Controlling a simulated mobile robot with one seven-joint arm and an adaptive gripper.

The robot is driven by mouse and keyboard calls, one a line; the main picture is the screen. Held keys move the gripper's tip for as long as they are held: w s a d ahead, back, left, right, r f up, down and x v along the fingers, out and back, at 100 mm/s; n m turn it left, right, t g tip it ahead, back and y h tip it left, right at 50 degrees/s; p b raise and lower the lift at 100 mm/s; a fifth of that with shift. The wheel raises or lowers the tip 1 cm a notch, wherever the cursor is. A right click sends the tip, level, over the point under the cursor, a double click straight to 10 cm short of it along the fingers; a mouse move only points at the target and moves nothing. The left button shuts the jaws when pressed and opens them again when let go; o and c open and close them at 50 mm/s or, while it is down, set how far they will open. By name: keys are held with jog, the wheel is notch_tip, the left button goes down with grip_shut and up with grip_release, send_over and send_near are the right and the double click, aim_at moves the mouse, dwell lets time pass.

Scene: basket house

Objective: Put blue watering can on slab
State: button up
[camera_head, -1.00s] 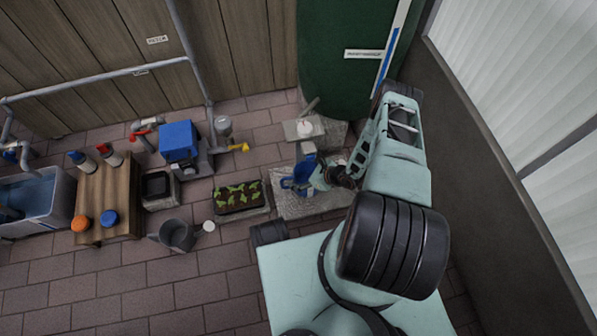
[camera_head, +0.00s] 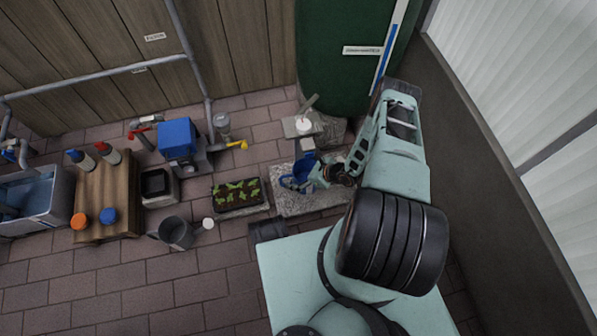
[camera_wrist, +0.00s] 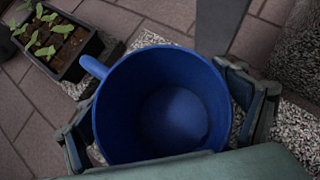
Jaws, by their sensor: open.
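The blue watering can (camera_head: 297,181) is upright over the rough grey stone slab (camera_head: 300,207) in the head view. In the wrist view its round open mouth (camera_wrist: 165,110) fills the middle, with a blue handle or spout at upper left. Speckled stone shows around its base, and the can appears to rest on it. My gripper (camera_head: 325,173) is at the can's right side in the head view. In the wrist view its dark fingers stand open on the left and right of the can. Whether they touch its wall is hard to tell.
A seedling tray (camera_head: 238,212) is left of the slab. A grey can (camera_head: 177,233) stands on the brick floor. A smaller stone block (camera_head: 290,127) and a green barrel (camera_head: 340,60) are behind. A wall (camera_head: 500,170) runs close on the right.

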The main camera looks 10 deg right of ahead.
jog(key=p+v, duration=0.4)
jog(key=v, duration=0.8)
jog(key=shift+p, duration=0.35)
jog(key=shift+r, duration=0.15)
